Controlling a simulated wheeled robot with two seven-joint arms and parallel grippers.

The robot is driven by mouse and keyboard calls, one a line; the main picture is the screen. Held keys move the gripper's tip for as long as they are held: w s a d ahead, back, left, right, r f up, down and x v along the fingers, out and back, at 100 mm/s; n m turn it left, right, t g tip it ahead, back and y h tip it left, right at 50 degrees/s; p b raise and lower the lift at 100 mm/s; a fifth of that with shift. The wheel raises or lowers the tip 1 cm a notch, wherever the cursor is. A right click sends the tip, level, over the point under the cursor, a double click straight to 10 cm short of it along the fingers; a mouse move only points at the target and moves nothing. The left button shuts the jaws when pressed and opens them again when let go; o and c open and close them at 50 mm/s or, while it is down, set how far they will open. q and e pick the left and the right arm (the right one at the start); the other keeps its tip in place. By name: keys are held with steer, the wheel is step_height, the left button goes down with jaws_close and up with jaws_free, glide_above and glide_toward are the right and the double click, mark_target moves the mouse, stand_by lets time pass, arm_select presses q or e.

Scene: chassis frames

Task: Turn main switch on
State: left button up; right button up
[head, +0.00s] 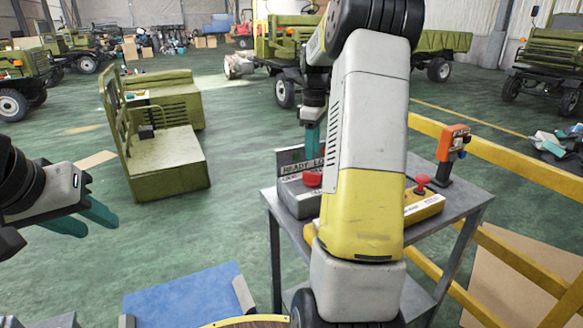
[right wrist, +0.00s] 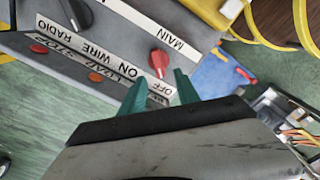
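The red main switch knob (right wrist: 159,62) sits on a grey control box under an upside-down MAIN label, and its narrow end points toward the OFF label (right wrist: 162,88). It also shows in the head view (head: 312,179). My right gripper (right wrist: 160,78) is open, its teal fingertips apart on either side of the knob's lower end. I cannot tell whether they touch it. In the head view my right gripper (head: 312,145) points down above the box (head: 298,195), and my arm hides part of the box. My left gripper (head: 85,218) is open and empty at the left.
The box stands on a grey metal cart (head: 455,195). A black knob (right wrist: 75,14) is beside the red one. A yellow box with a red button (head: 424,205) and an orange device (head: 452,145) are right of my arm. Yellow railing (head: 500,155) runs behind the cart.

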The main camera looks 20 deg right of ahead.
mark_target(312, 173)
steer(key=shift+w+d+f, duration=0.1)
steer(key=shift+d+f, duration=0.1)
steer(key=shift+f, duration=0.15)
step_height(312, 173, down, 8)
steer(key=shift+r, duration=0.25)
jaws_close()
